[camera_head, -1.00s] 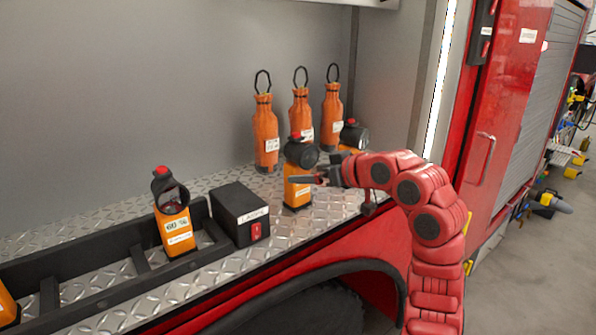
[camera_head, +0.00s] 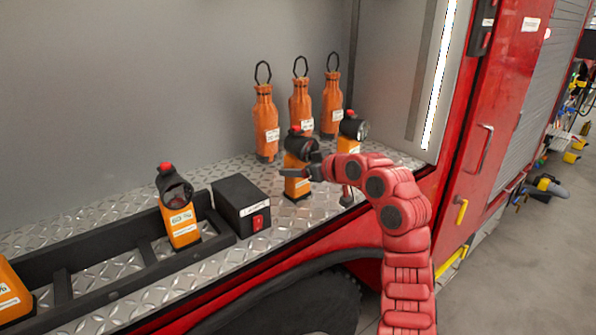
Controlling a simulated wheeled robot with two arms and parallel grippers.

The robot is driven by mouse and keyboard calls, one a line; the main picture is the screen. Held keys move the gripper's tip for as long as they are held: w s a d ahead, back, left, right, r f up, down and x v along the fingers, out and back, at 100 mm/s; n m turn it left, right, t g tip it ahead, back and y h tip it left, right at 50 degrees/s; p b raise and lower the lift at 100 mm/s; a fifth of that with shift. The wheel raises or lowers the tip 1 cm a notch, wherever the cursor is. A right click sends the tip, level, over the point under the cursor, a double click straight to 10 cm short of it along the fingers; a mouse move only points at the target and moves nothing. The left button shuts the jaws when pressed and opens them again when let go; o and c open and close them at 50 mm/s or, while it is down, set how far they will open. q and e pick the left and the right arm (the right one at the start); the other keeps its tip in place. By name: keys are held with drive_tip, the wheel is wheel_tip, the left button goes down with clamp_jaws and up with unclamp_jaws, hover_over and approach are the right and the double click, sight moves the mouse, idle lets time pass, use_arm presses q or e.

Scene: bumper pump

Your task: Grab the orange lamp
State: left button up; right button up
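An orange lamp (camera_head: 297,187) with a black round head and a red top stands upright on the metal diamond-plate shelf. My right gripper (camera_head: 300,171) is at this lamp, reaching in from the right. One dark finger lies across the lamp's front side. The other finger is mostly hidden, so I cannot tell whether the grip is closed on it. A second orange lamp (camera_head: 350,146) stands behind to the right, partly covered by my arm. A third orange lamp (camera_head: 181,222) sits in the black rack at left. Another orange one (camera_head: 10,293) is cut off at the left edge. My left gripper is not in view.
A black box (camera_head: 232,196) with a red switch stands left of the gripped-at lamp. Several orange bottles with loops, one here (camera_head: 265,125), stand at the back. The black rack (camera_head: 105,282) runs along the left. A red door panel (camera_head: 487,120) bounds the right.

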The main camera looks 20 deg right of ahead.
clamp_jaws()
drive_tip(key=shift+r, duration=0.1)
